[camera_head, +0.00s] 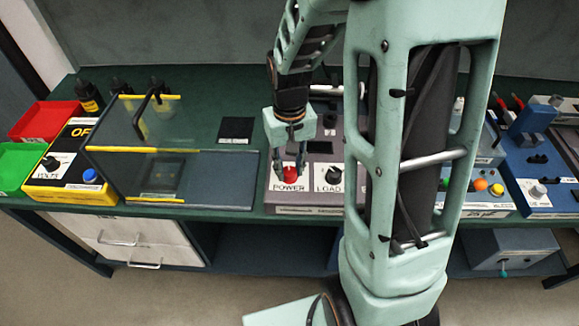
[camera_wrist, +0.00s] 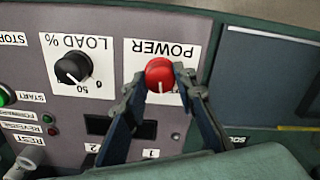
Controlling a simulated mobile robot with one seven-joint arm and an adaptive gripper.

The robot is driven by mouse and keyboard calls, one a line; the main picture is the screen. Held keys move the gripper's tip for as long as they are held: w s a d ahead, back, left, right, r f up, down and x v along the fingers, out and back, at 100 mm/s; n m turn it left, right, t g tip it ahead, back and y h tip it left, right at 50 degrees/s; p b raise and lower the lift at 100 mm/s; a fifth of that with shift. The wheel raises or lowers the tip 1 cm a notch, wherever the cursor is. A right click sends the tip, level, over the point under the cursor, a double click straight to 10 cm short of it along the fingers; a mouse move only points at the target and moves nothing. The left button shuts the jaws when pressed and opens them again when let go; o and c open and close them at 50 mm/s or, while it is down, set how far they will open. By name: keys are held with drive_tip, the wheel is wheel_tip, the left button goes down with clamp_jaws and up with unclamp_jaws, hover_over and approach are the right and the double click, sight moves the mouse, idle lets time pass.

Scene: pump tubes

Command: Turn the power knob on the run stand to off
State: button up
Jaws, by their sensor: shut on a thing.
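The power knob (camera_wrist: 159,72) is red and round, with a white pointer line, on a white label reading POWER. It sits on the grey panel of the run stand (camera_wrist: 200,30). In the head view the red knob (camera_head: 290,174) shows at the stand's front left, between my fingertips. My gripper (camera_wrist: 158,82) is shut on the knob, one finger on each side, in the wrist view. In the head view my gripper (camera_head: 289,168) reaches down to it from above. In the wrist view the pointer line points toward the bottom of the picture. No on or off marks are readable.
A black LOAD knob (camera_wrist: 73,69) sits beside the power knob. A clear guard (camera_head: 135,150) with yellow edges stands left of the stand. A yellow box (camera_head: 70,190) and red (camera_head: 45,120) and green bins (camera_head: 18,165) are farther left. My arm hides much of the stand's right side.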

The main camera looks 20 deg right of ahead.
sight(290, 170)
drive_tip(key=n, duration=0.3)
drive_tip(key=shift+n, duration=0.3)
drive_tip(key=shift+w+n+p, duration=0.1)
drive_tip(key=shift+n+p, duration=0.2)
drive_tip(key=shift+n, duration=1.4)
drive_tip(key=o, duration=1.2)
drive_tip(key=shift+c, duration=0.2)
drive_tip(key=shift+r, duration=0.1)
wheel_tip(290, 170, up, 12)
